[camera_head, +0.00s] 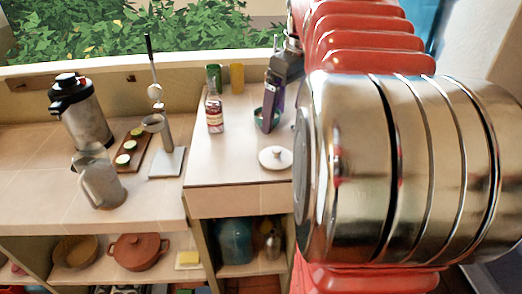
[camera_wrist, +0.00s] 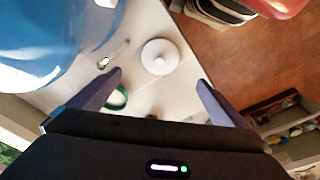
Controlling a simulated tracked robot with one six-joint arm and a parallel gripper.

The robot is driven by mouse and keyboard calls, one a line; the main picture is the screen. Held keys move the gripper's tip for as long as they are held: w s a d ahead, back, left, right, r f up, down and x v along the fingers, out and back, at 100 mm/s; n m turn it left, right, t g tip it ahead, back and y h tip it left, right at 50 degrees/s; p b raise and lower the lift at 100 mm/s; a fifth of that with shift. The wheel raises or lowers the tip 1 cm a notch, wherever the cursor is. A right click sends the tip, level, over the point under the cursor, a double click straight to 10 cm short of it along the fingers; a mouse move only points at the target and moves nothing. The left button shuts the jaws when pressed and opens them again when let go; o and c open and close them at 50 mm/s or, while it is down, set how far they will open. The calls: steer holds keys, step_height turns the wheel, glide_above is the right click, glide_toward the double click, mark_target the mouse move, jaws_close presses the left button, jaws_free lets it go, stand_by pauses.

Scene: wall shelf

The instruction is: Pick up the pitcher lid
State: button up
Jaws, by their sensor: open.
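The pitcher lid (camera_head: 275,158), a round white disc with a small knob, lies flat on the raised counter near its front edge. It also shows in the wrist view (camera_wrist: 160,55), just beyond the fingertips and between their lines. My gripper (camera_head: 268,124) is above the counter, behind and slightly left of the lid in the head view. Its two dark fingers are spread wide in the wrist view (camera_wrist: 160,77), with nothing between them.
A bottle (camera_head: 214,112), green cup (camera_head: 214,76) and yellow cup (camera_head: 237,77) stand left of and behind my gripper. A green ring-shaped item (camera_wrist: 117,99) is near the left finger. A large blue object (camera_wrist: 60,45) fills the wrist view's upper left.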

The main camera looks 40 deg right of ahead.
glide_toward(277, 149)
steer(key=shift+w+a+f, duration=0.15)
steer(key=shift+f, duration=1.1)
steer(key=shift+w+a+f, duration=0.1)
steer(key=shift+w+f, duration=0.1)
steer(key=shift+f, duration=1.1)
steer(key=shift+w+f, duration=0.2)
steer(key=shift+f, duration=1.05)
steer(key=shift+w+f, duration=0.2)
steer(key=shift+f, duration=1.1)
steer(key=shift+c, duration=0.4)
steer(key=c, duration=1)
